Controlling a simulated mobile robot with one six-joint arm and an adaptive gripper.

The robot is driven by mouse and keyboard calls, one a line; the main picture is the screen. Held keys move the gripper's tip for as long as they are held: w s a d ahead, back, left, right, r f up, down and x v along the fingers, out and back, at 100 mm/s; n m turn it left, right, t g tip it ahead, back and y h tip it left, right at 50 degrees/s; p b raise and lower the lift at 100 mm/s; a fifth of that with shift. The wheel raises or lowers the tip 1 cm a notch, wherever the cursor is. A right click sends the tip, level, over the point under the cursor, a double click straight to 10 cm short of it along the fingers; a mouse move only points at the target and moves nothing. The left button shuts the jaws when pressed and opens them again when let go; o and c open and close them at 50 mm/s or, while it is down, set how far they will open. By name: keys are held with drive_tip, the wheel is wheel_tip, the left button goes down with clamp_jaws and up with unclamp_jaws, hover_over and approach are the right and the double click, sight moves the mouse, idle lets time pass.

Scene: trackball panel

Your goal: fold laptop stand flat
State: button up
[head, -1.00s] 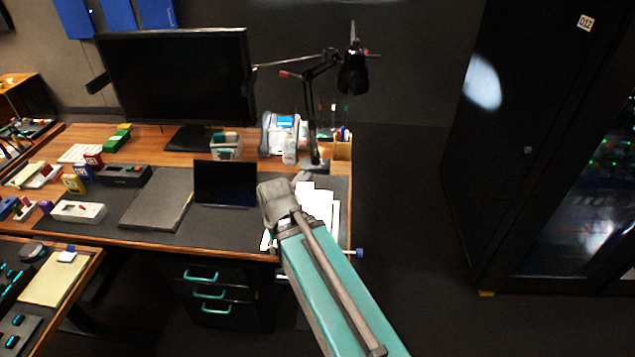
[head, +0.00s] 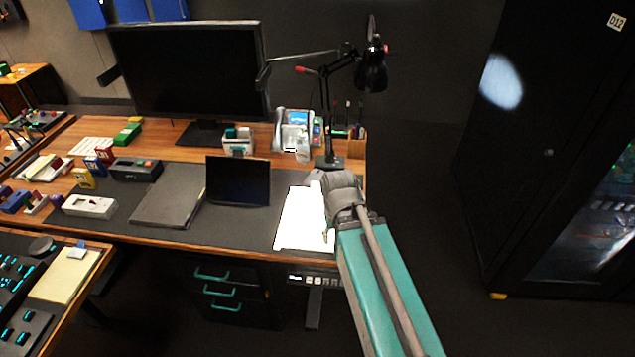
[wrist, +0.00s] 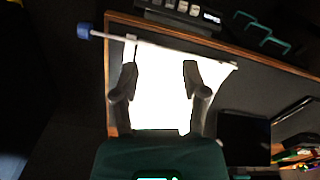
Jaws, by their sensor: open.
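A dark flat panel (head: 238,181) leans upright on the desk mat in the head view, left of the white paper. It also shows in the wrist view (wrist: 243,138) at lower right. I cannot tell whether it is the laptop stand or a screen. A flat grey slab (head: 168,196), like a closed laptop, lies left of it. My gripper (wrist: 160,80) is open and empty, its two fingers apart over the white paper (wrist: 162,105). It is to the right of the dark panel in the head view, where my arm mostly hides the fingers.
A thin rod with a blue knob (wrist: 83,32) crosses the paper near the desk's front edge. A black lamp (head: 370,72) and a monitor (head: 190,70) stand behind. Small boxes crowd the desk's left. A dark cabinet (head: 550,130) stands at right, with clear floor between.

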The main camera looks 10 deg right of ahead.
drive_tip(key=o, duration=0.4)
drive_tip(key=shift+w, duration=0.2)
drive_tip(key=shift+o, duration=1)
drive_tip(key=w+d+r+m+p, duration=0.1)
drive_tip(key=w+d+r+p, duration=0.1)
drive_tip(key=w, duration=0.8)
drive_tip(key=shift+r+p, duration=0.55)
wheel_tip(320, 180, up, 5)
drive_tip(key=m+p, duration=0.3)
drive_tip(key=p, duration=0.2)
hover_over(319, 184)
drive_tip(key=shift+f, duration=0.15)
drive_tip(key=shift+f+b, duration=0.2)
drive_tip(key=shift+b, duration=0.15)
wheel_tip(319, 184, down, 13)
drive_tip(key=b, duration=1.3)
drive_tip(key=shift+f, duration=0.2)
